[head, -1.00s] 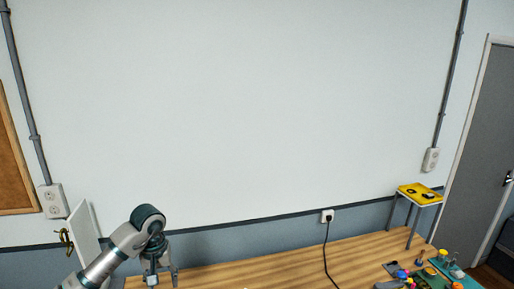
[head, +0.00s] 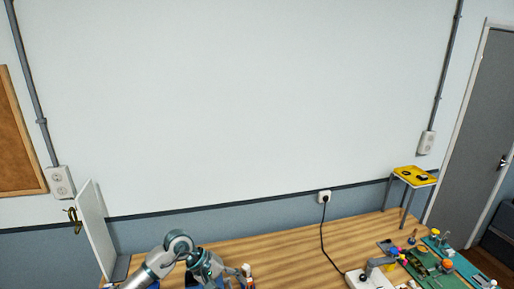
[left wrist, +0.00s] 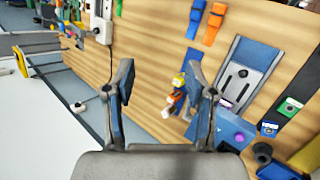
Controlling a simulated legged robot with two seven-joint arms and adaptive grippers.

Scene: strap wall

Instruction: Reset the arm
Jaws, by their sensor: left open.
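My left arm comes in from the lower left in the head view, bent over the wooden table (head: 290,245). My left gripper (head: 228,281) is low near the picture's bottom edge and partly cut off. In the left wrist view the two fingers of my left gripper (left wrist: 160,92) stand wide apart with nothing held between them. My right arm and gripper are not in view.
A white upright panel (head: 95,232) stands at the table's left end. A black cord runs from the wall socket (head: 324,197) down to the table. Coloured parts on a green board (head: 430,268) lie at the right. A yellow-topped stand (head: 414,176) is at the back right.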

